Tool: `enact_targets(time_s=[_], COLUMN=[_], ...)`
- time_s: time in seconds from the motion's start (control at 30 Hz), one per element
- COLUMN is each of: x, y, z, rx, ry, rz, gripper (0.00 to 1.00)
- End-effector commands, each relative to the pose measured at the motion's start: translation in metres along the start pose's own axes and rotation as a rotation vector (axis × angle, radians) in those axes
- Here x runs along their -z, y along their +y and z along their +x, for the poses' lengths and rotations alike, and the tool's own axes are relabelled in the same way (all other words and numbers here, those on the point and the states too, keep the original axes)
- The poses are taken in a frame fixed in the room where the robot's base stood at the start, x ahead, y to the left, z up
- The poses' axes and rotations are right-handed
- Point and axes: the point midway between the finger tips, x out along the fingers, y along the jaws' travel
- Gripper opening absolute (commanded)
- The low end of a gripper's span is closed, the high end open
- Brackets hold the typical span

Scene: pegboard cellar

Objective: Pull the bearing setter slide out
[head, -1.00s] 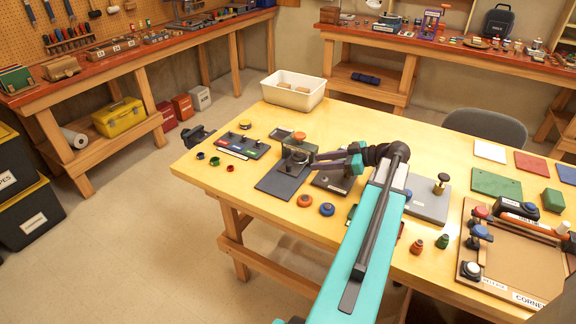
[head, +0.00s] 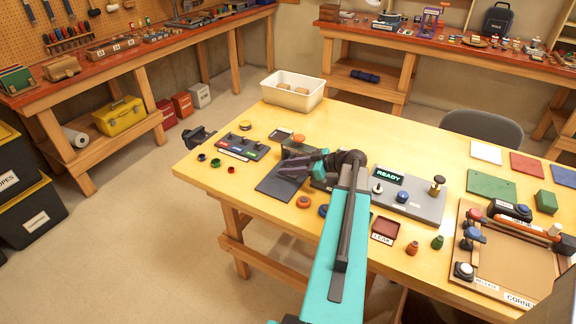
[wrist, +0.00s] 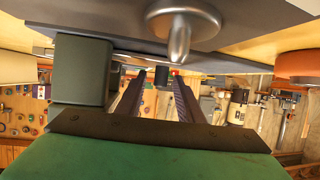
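A fixture that I take for the bearing setter stands on the near left part of the yellow table. Its dark flat plate (head: 275,186) reaches toward the table's front edge, and an orange knob (head: 298,138) shows at its back. My gripper (head: 283,171) is low over this fixture and hides its middle. In the wrist view, my gripper's two dark fingers (wrist: 160,80) are apart. A rounded metal knob (wrist: 180,38) and a grey-green block (wrist: 82,70) are close in that view. I cannot make out the slide itself, or whether a finger touches anything.
A panel reading READY (head: 388,176) and a grey plate with knobs (head: 425,205) lie right of my arm. A white bin (head: 293,90) stands at the back left.

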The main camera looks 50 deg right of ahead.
Motion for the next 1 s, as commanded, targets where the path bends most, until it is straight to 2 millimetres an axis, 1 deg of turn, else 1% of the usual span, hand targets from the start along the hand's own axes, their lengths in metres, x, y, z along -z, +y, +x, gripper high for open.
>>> enact_targets(time_s=[0.13, 0.43, 0.63, 0.87, 1.0], x=[0.0002, -0.0002, 0.0000, 0.0000, -0.0007], y=[-0.0006, -0.0007, -0.0008, -0.0011, -0.0053], z=[0.0069, 0.0079, 0.0079, 0.0081, 0.0091], rx=[0.002, 0.001, 0.002, 0.002, 0.002], ry=[0.000, 0.000, 0.000, 0.000, 0.000], rz=[0.000, 0.000, 0.000, 0.000, -0.001], gripper=[0.34, 0.34, 0.00, 0.00, 0.00])
